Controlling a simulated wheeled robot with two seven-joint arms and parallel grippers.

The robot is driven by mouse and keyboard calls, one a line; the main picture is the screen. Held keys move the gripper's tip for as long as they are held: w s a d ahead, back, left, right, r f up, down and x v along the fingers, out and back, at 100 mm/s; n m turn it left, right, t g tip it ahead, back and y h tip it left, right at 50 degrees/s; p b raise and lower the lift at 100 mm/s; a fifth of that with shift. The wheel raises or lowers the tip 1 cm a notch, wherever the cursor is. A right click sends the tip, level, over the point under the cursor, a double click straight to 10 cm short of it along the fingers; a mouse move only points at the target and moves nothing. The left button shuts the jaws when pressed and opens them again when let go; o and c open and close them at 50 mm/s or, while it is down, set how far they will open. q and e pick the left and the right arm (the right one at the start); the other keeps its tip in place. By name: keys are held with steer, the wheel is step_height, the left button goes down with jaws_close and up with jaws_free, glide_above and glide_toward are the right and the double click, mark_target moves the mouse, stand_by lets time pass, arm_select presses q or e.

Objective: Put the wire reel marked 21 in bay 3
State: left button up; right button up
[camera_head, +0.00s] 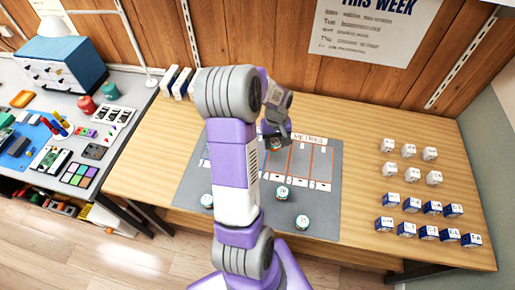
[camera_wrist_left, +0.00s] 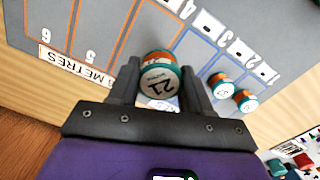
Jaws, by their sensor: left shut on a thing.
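The wire reel marked 21 (camera_wrist_left: 160,78) has a white top, a teal rim and an orange side. My left gripper (camera_wrist_left: 157,88) is shut on it, one finger on each side. In the head view my left gripper (camera_head: 276,136) is over the far part of the grey mat (camera_head: 325,205), by the METRES strip (camera_head: 309,139). The mat has numbered bays outlined in orange and blue. The bay marked 3 (camera_wrist_left: 205,52) lies right of the reel in the wrist view. I cannot tell whether the reel touches the mat.
Two other reels stand in the wrist view, one (camera_wrist_left: 221,86) nearer the gripper and one (camera_wrist_left: 245,99) farther right. In the head view, reels stand on the mat's near part (camera_head: 282,193), (camera_head: 302,222) and left (camera_head: 207,200). White and blue blocks (camera_head: 411,203) fill the table's right side.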

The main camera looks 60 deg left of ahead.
arm_select(q)
steer(key=s+a+n, duration=0.3)
steer(key=s+a, duration=0.2)
step_height(320, 180, down, 10)
steer(key=shift+w+r+b, duration=0.1)
steer(key=shift+r+b, duration=0.05)
steer(key=shift+b, duration=0.45)
steer(key=shift+r, duration=0.1)
steer(key=o, duration=0.6)
steer(key=shift+f, duration=0.25)
steer(key=o, duration=0.4)
steer(key=shift+o, duration=0.2)
steer(key=shift+r, duration=0.1)
